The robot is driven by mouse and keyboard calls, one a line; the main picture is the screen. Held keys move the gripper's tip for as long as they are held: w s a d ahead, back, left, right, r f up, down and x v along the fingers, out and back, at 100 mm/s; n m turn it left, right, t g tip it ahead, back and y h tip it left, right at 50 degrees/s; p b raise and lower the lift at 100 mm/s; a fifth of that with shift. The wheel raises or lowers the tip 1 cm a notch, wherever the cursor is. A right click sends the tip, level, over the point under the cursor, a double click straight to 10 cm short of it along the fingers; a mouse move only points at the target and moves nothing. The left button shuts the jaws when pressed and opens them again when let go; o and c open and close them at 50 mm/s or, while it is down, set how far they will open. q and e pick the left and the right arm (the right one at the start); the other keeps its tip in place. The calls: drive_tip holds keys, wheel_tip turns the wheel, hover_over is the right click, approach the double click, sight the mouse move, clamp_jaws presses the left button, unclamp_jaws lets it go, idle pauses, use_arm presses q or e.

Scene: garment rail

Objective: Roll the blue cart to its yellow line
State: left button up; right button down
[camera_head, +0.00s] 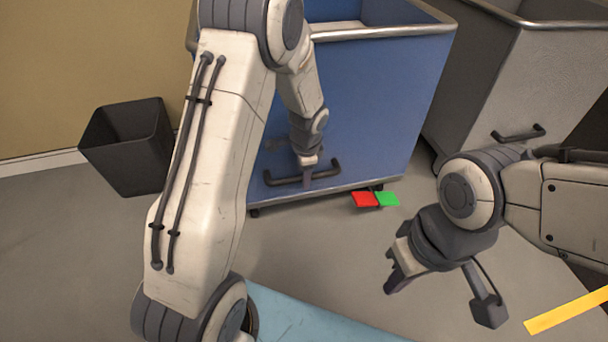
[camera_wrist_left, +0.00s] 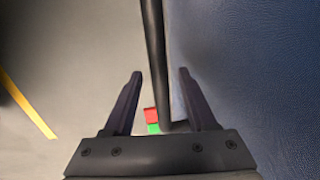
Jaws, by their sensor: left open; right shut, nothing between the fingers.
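The blue cart (camera_head: 380,110) stands upright on the floor, and its dark bar handle (camera_head: 275,180) is low on its front face. My left gripper (camera_head: 307,182) is at that handle. In the left wrist view my left gripper (camera_wrist_left: 160,73) is open, with the handle (camera_wrist_left: 153,40) between its fingers and the cart's blue wall (camera_wrist_left: 250,80) at the right. My right gripper (camera_head: 392,280) is shut and empty above the floor, away from the cart. The yellow line (camera_head: 567,312) lies at the lower right; a yellow line also shows in the left wrist view (camera_wrist_left: 28,105).
A red pad (camera_head: 365,199) and green pad (camera_head: 387,199) are at the cart's lower front edge. A grey cart (camera_head: 480,80) with a handle stands right of the blue one. A black bin (camera_head: 130,150) stands left by the wall. Open floor lies in front.

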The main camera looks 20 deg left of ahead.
use_arm(q)
drive_tip(key=shift+c, duration=0.4)
clamp_jaws()
idle(0.9)
